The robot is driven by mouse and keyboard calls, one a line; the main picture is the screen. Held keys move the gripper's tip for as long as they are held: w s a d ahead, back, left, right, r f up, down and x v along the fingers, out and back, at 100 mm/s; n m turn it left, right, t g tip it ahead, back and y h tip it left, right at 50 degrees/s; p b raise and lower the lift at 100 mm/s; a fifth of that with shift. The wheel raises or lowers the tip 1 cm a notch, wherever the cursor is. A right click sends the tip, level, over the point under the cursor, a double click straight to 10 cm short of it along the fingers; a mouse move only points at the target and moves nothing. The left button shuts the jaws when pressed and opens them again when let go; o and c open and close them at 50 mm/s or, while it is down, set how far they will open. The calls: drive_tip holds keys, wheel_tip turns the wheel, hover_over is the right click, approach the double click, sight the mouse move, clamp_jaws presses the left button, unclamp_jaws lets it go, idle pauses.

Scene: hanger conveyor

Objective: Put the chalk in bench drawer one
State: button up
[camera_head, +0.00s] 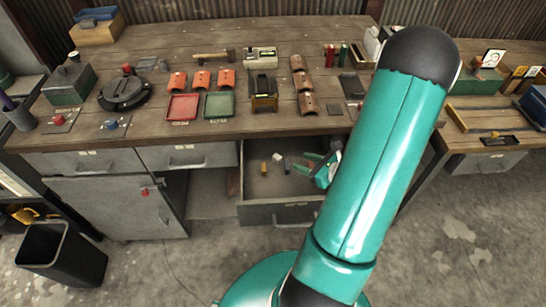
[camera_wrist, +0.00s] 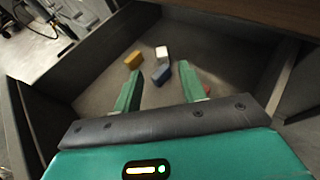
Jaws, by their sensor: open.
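A bench drawer (camera_head: 280,212) is pulled open below the workbench (camera_head: 225,122). In it lie a small white piece (camera_head: 278,157) that looks like chalk, a yellow piece (camera_head: 264,168) and a blue-grey piece (camera_head: 287,165). In the wrist view the white piece (camera_wrist: 161,53), yellow piece (camera_wrist: 133,60) and blue piece (camera_wrist: 161,74) lie close together on the drawer floor. My gripper (camera_head: 309,163) is inside or just above the drawer's right part. Its green fingers (camera_wrist: 157,85) are open, with nothing held between them.
Two shut drawers (camera_head: 186,157) sit to the left, above a cabinet door (camera_head: 125,205). Red and green trays (camera_head: 219,105), tiles and tools crowd the benchtop. A black bin (camera_head: 62,255) stands on the floor at left. A red bit (camera_wrist: 207,89) shows beside my right finger.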

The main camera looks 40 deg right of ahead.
drive_tip(key=w+a+r+n+g+y, duration=0.2)
drive_tip(key=a+r+n+g+y, duration=0.15)
drive_tip(key=a+r+n, duration=0.55)
drive_tip(key=w+a+r+n+g+y, duration=0.2)
drive_tip(key=a+r+n+g, duration=0.2)
drive_tip(key=a+n, duration=0.45)
drive_tip(key=s+a+r+n+h, duration=0.4)
drive_tip(key=a+r+n, duration=0.1)
drive_tip(key=r+n, duration=0.2)
drive_tip(key=s+a+r+n+h, duration=0.3)
drive_tip(key=a+r+n, duration=0.3)
drive_tip(key=n, duration=0.3)
drive_tip(key=shift+s+r+h, duration=0.35)
drive_tip(key=shift+r+h, duration=0.2)
drive_tip(key=shift+r, duration=0.3)
